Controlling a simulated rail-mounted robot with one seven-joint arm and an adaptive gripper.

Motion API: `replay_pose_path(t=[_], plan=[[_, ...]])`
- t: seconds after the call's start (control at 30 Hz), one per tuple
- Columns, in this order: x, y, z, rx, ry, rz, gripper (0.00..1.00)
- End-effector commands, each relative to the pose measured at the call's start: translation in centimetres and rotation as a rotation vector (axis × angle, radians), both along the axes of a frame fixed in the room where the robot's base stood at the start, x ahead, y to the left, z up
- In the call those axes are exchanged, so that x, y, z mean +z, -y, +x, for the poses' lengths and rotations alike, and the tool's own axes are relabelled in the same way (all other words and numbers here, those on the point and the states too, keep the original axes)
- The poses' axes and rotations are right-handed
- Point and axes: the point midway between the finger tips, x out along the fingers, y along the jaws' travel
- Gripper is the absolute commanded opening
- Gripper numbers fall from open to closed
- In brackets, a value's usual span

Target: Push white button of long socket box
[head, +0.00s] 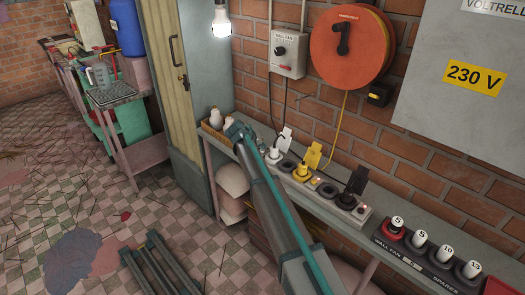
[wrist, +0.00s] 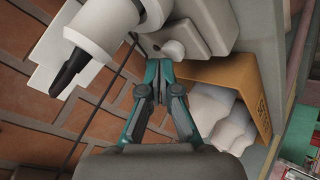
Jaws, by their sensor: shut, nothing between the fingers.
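The long socket box (head: 330,190) lies on the narrow shelf along the brick wall. White, yellow and black plugs with tags stand in it. Its left end is hidden behind my gripper and arm in the head view. In the wrist view, the box's pale end (wrist: 197,22) shows a round white button (wrist: 173,49). My gripper (wrist: 159,72) is shut and empty, with its fingertips just below the button in that picture. I cannot tell whether they touch it. In the head view my gripper (head: 236,129) is at the shelf's left part.
A cardboard box of white bulbs (wrist: 250,75) is close to the right of my fingers. The white plug (wrist: 95,28) and its tag are to the left. A wall fan switch box (head: 288,54) and an orange cable reel (head: 350,45) hang above the shelf.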

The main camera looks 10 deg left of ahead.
Motion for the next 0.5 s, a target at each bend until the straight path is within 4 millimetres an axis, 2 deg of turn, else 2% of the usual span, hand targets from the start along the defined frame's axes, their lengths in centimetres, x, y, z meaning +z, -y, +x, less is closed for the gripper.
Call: replay_pose_path(t=[0.27, 0.5], plan=[[0.3, 0.0, 0.0, 0.000, 0.000, 0.000, 0.00], [2.0, 0.0, 0.0, 0.000, 0.000, 0.000, 0.00]])
